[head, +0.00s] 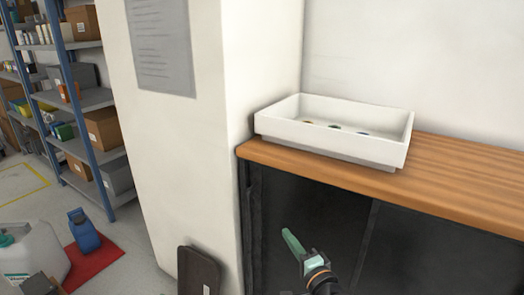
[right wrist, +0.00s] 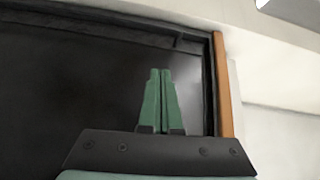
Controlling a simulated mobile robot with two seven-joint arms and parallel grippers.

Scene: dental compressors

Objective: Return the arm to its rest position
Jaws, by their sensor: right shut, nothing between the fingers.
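My right gripper (head: 291,240) shows low in the head view, in front of the black cabinet front and below the wooden counter. Its green fingers also show in the right wrist view (right wrist: 158,72), closed together with nothing between them. The fingers appear apart from the cabinet. My left gripper is in neither view.
A white tray (head: 330,146) with a few small coloured items stands on the wooden counter (head: 460,182) above the black cabinet (head: 415,245). A white pillar (head: 190,150) stands left of it. Shelves (head: 88,98), a blue container (head: 84,232) and a white canister (head: 35,250) are at the left.

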